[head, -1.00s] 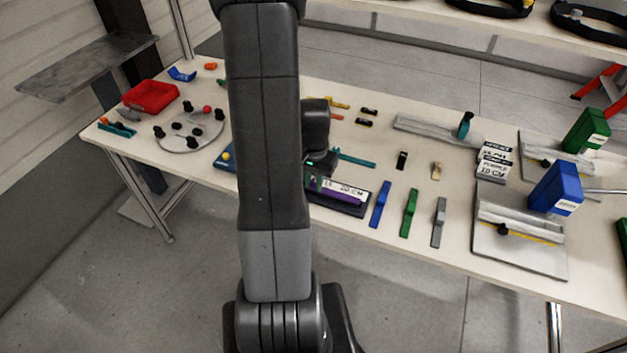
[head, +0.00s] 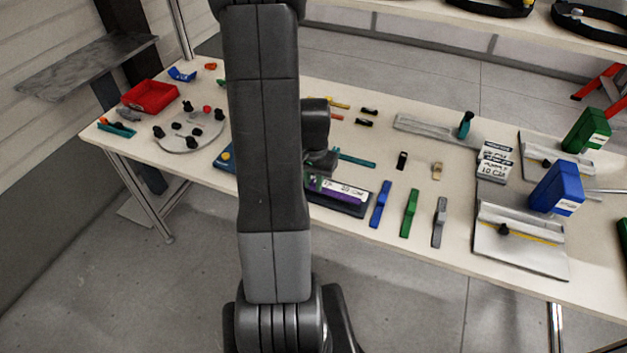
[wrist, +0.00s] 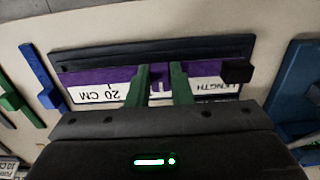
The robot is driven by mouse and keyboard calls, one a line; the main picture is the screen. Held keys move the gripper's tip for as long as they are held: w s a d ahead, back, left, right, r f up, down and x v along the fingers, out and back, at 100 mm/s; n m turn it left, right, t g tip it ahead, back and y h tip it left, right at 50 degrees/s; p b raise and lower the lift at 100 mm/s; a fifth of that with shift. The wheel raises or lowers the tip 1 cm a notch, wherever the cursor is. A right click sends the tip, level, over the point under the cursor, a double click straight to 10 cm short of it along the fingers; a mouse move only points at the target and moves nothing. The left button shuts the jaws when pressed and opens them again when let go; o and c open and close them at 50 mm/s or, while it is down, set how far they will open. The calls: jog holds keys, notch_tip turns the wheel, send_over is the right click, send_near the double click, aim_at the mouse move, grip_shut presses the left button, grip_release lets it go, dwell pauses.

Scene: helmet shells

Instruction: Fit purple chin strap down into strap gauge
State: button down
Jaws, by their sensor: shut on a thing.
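The purple chin strap (wrist: 98,77) lies lengthwise along the strap gauge in the wrist view, between the dark rail and the white label. The strap gauge (wrist: 200,47) is a dark block with a label reading 20 CM and LENGTH. My gripper (wrist: 161,86) has green fingers shut on the middle of the strap. Whether the strap rests fully down in the gauge cannot be told. In the head view the gauge (head: 352,208) sits at the table's front edge, partly behind my arm, which hides most of the gripper.
Blue (head: 380,203), green (head: 410,212) and grey (head: 439,222) straps lie right of the gauge. A red bin (head: 150,96) and a round plate (head: 190,136) are at left.

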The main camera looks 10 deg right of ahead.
aim_at(314, 184)
jog(key=shift+f, duration=0.2)
jog(key=shift+f+b, duration=0.3)
jog(key=shift+b, duration=0.15)
jog(key=shift+f+b, duration=0.3)
jog(key=shift+f, duration=0.05)
jog(key=c, duration=1.2)
grip_release()
notch_tip(314, 184, up, 14)
jog(key=shift+f, duration=0.1)
notch_tip(314, 184, down, 14)
jog(key=shift+r, duration=0.3)
